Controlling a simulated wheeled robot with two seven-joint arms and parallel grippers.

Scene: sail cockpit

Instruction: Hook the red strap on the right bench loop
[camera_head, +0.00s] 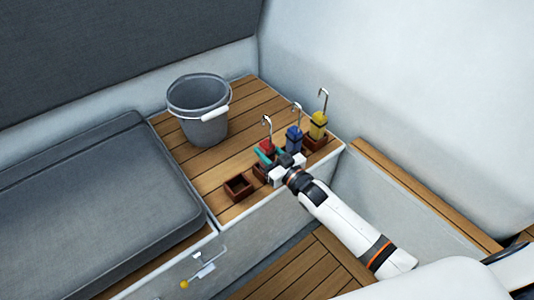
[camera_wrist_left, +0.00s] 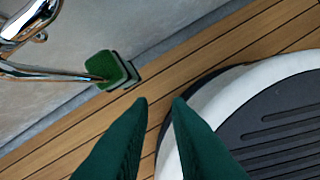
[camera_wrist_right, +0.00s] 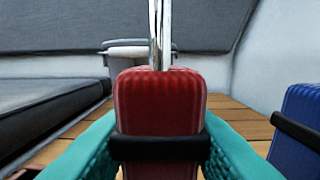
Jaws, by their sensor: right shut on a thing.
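The red strap (camera_head: 266,147) is a rolled red bundle with a black band and a metal hook standing up from it. My right gripper (camera_head: 268,155) is shut on it, with teal fingers on both sides. The red strap fills the middle of the right wrist view (camera_wrist_right: 158,105). It appears upright over the small brown boxes; whether it touches one is hidden. My left gripper (camera_wrist_left: 160,100) is out of the head view; its fingertips are apart with nothing between them. No right bench loop can be identified with certainty.
Blue (camera_head: 293,138) and yellow (camera_head: 318,125) bundles stand beside the red one. A small brown box (camera_head: 238,187) is empty. A grey bucket (camera_head: 200,115) stands behind. A metal fitting (camera_head: 205,268) with a yellow ball is on the bench front. A green block (camera_wrist_left: 107,68) shows near chrome tubing.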

